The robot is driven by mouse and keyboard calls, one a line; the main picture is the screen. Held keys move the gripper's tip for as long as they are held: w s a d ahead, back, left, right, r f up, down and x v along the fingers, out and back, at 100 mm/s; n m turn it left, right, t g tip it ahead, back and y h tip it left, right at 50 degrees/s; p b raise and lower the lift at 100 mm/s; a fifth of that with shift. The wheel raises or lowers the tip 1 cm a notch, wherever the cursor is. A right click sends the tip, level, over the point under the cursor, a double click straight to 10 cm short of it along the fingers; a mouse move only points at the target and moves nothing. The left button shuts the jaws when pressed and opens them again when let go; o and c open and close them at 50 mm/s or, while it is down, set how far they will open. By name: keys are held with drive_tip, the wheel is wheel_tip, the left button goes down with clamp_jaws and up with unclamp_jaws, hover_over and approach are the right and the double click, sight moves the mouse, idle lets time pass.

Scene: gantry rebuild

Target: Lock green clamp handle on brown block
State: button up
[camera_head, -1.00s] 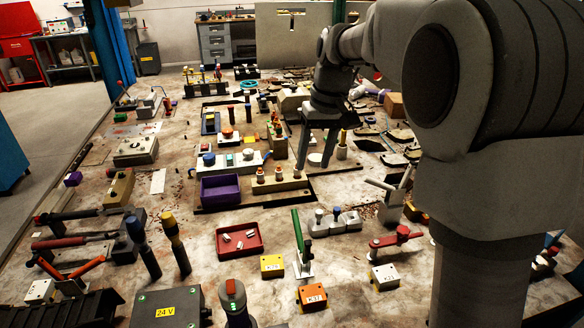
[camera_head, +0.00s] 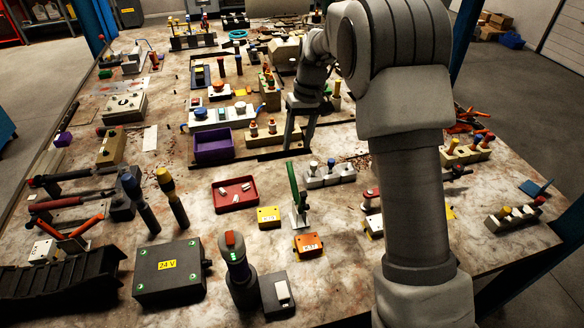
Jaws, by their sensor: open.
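The green clamp handle (camera_head: 293,183) stands nearly upright, leaning slightly left, on a pale metal clamp base (camera_head: 299,216) near the front middle of the table. An orange-brown block (camera_head: 308,244) with a white label sits just in front of the clamp base. I cannot tell whether the clamp touches it. My gripper (camera_head: 300,132) points down behind the clamp, beside the right end of a tan block with knobs (camera_head: 262,138). Its two fingers are apart, with nothing visible between them. It is well away from the green handle.
A yellow block (camera_head: 269,217) and a red tray (camera_head: 213,193) lie left of the clamp. A black-topped 24 V box (camera_head: 148,275) and an upright orange-topped device (camera_head: 237,262) stand in front left. My arm hides part of the right side.

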sight(292, 169)
drive_tip(key=f, duration=0.3)
drive_tip(key=a+f, duration=0.1)
drive_tip(key=f, duration=0.5)
drive_tip(key=shift+s+a+f, duration=0.15)
drive_tip(key=shift+s+a, duration=0.1)
clamp_jaws()
idle(0.9)
